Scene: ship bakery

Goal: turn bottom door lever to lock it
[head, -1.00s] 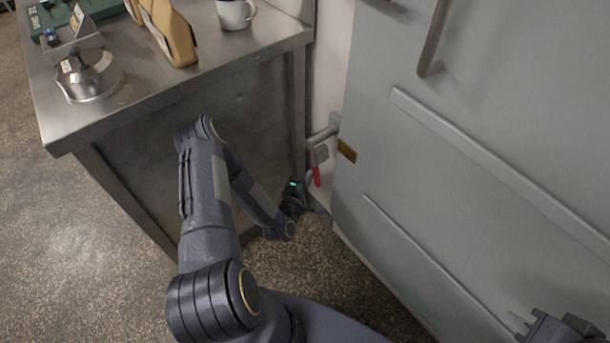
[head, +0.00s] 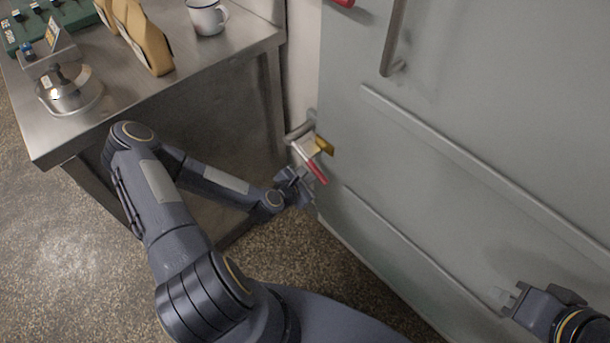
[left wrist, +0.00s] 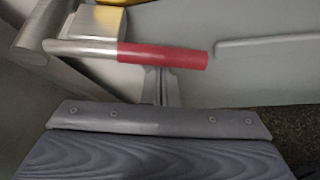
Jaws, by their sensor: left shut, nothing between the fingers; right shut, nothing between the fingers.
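The bottom door lever (head: 316,170) has a red grip and sits low at the left edge of the pale grey-green door (head: 450,110). It slants down to the right in the head view. In the left wrist view the lever (left wrist: 165,55) is a metal rod with a red end, running across the picture. My left gripper (head: 305,190) is shut and empty, just below the lever; its fingers (left wrist: 160,85) show right under the red part. Whether they touch it I cannot tell. My right gripper (head: 510,300) is shut and empty, in front of the lower door.
A yellow catch (head: 324,146) is on the door edge beside the lever's bracket. A long door handle (head: 393,40) is above.

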